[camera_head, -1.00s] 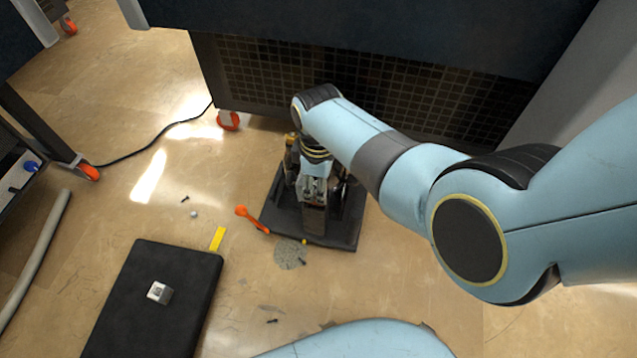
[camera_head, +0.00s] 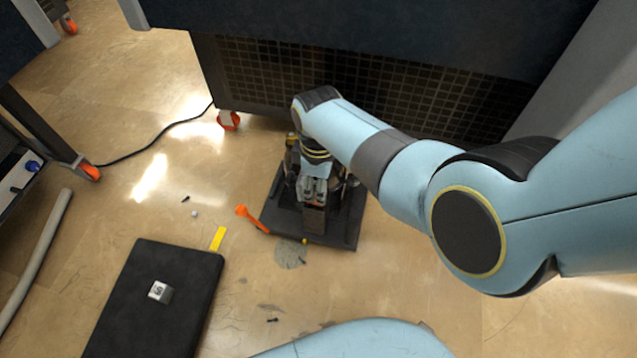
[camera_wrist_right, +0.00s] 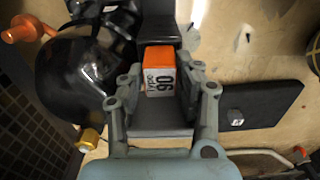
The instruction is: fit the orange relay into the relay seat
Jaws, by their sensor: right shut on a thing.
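The orange relay (camera_wrist_right: 158,72), a small block with an orange top and a white label reading 90, sits between the fingers of my right gripper (camera_wrist_right: 160,92) in the right wrist view. The gripper is shut on it. A dark block lies directly beyond the relay; I cannot tell whether it is the relay seat or whether the relay touches it. In the head view my right gripper (camera_head: 314,192) points down over the vacuum pump on its black base (camera_head: 340,237). The relay and seat cannot be made out there. My left gripper is not in view.
A black mat (camera_head: 150,325) on the floor holds a small grey cube (camera_head: 160,291). An orange tool (camera_head: 250,220), a yellow strip (camera_head: 218,238) and small screws lie nearby. A black-panelled cabinet (camera_head: 380,95) stands close behind the pump. The pump's rounded black body (camera_wrist_right: 75,80) is beside the gripper.

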